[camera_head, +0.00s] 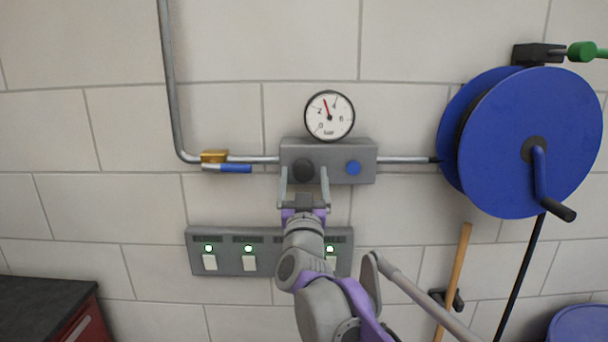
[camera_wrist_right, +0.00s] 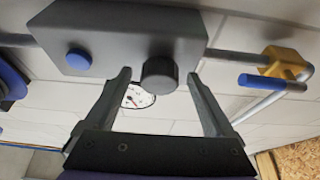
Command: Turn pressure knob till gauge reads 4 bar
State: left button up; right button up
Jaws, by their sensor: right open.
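The round white pressure gauge (camera_head: 330,116) sits on top of the grey regulator box (camera_head: 330,148). Its red needle points up and slightly left, between the 2 and the 4. The black knob (camera_head: 303,169) is on the left of the box's front, with a blue round button (camera_head: 353,168) to its right. My right gripper (camera_head: 304,173) is open, one finger on each side of the black knob. In the right wrist view the knob (camera_wrist_right: 160,77) stands between the fingertips with gaps at both sides. My left gripper is not in view.
A pipe with a brass valve (camera_head: 214,156) and blue lever (camera_head: 236,169) runs left of the box. A switch panel (camera_head: 228,266) with lit lamps is below. A large blue hose reel (camera_head: 545,110) with a crank stands at right. A dark worktop (camera_head: 40,300) is lower left.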

jog(key=shift+w, duration=0.1)
jog(key=c, duration=1.4)
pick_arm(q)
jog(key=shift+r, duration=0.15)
pick_arm(e)
jog(key=shift+m, duration=0.4)
jog(key=m+h, duration=0.1)
jog(key=m, duration=0.1)
jog(key=m+h+p, duration=0.1)
jog(key=m+h, duration=0.1)
jog(key=m, duration=0.1)
jog(key=shift+a+r, duration=0.15)
jog(key=shift+a, duration=0.05)
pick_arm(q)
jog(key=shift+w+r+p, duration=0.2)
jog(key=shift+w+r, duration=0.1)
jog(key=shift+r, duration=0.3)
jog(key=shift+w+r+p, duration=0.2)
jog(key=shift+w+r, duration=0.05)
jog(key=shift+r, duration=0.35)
pick_arm(e)
jog(key=shift+m+g+h, duration=0.35)
jog(key=shift+m+h, duration=0.2)
jog(key=shift+m, duration=0.7)
jog(key=shift+m+g+h, duration=0.35)
jog(key=shift+m+h, duration=0.2)
jog(key=shift+m, duration=0.7)
jog(key=shift+a, duration=0.1)
jog(key=o, duration=1.4)
